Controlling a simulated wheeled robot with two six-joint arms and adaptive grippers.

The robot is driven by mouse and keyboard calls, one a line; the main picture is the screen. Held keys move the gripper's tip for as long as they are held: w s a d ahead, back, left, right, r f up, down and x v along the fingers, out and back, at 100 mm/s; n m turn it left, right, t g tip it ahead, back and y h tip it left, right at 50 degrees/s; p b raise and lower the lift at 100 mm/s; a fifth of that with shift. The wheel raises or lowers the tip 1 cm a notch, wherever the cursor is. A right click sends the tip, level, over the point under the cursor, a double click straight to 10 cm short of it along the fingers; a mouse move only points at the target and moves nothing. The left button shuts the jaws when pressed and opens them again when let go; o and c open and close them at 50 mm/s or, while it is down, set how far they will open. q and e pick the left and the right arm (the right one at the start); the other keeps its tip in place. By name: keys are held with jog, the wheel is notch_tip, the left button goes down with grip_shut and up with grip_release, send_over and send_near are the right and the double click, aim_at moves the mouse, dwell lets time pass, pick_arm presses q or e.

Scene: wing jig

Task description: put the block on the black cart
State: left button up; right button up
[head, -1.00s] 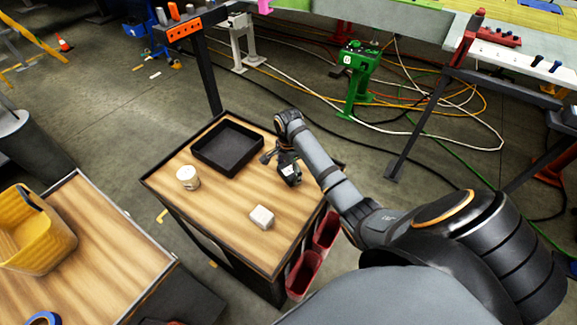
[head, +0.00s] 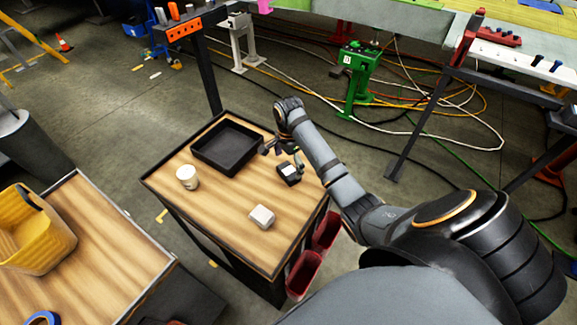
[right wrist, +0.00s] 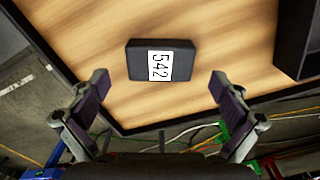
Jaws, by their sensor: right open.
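A dark block (head: 289,174) with a white label lies on the wood-topped cart with black edges (head: 215,222), near its right edge. In the right wrist view the block (right wrist: 136,62) shows its label, "542", and lies ahead of the fingers, between their lines. My right gripper (head: 281,151) is open and empty, just beyond the block in the head view. In the right wrist view its two fingers (right wrist: 161,95) are spread wide, apart from the block. A smaller pale block (head: 262,217) sits nearer the cart's front corner. My left gripper is not in view.
A black open tray (head: 228,167) and a white cup-like container (head: 187,177) stand on the same cart. Red bins (head: 304,274) hang on its right side. Another wood-topped surface (head: 110,245) with a yellow basket (head: 40,245) is at left. Cables cross the floor behind.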

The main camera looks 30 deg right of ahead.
aim_at(289, 171)
notch_tip(289, 171, up, 3)
jog(key=shift+f, duration=0.15)
notch_tip(289, 171, up, 6)
jog(key=p, duration=0.4)
jog(key=shift+f, duration=0.1)
jog(key=shift+f, duration=0.1)
